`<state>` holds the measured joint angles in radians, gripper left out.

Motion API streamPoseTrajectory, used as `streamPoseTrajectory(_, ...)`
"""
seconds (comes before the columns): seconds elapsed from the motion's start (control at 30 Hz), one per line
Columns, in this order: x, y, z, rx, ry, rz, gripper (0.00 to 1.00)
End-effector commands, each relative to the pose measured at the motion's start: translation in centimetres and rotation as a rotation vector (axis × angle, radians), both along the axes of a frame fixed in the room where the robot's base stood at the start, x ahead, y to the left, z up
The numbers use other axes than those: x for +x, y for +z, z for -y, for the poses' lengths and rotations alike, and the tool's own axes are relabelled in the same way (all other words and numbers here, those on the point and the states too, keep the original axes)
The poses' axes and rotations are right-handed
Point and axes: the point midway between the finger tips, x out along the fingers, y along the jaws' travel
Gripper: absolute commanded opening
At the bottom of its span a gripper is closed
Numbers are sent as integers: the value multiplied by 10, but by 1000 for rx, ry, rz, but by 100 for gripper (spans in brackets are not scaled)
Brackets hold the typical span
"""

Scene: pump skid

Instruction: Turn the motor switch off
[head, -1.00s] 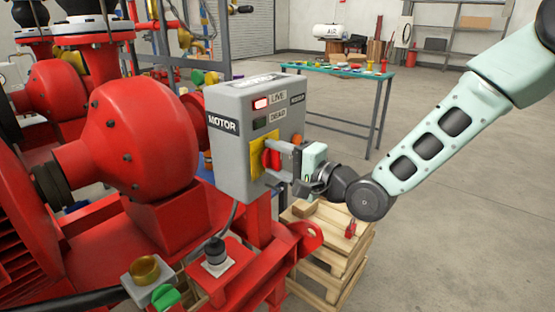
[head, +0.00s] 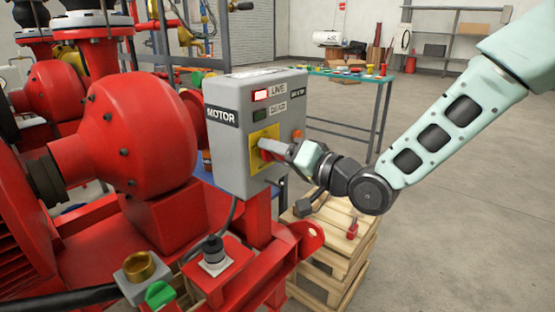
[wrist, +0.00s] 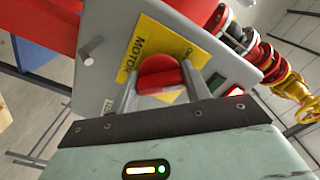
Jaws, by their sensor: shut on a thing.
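The motor switch is a red rotary handle (wrist: 158,72) on a yellow plate (head: 258,150), on the front of the grey motor box (head: 228,160). My gripper (head: 268,151) reaches the handle from the right. In the wrist view its two fingers (wrist: 160,84) lie on either side of the red handle and are shut on it. In the head view the fingers hide most of the handle. The red lamp (head: 260,95) beside the LIVE label is lit. The green lamp (head: 260,115) beside the DEAD label is dark.
A large red pump (head: 135,130) stands left of the box. Below is a red frame with a brass cap (head: 139,267) and a green knob (head: 159,294). A wooden pallet stack (head: 320,255) stands under my wrist. Open floor lies to the right.

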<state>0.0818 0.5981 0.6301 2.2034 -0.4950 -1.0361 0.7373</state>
Motion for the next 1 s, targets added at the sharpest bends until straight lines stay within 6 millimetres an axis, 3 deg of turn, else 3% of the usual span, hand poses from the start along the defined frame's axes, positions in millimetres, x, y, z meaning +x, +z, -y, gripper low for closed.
streamPoseTrajectory(0.6, 0, -4, 1, -352, -1, 451, 24)
streamPoseTrajectory(1.0, 0, -3, 1, -494, -1, 630, 24)
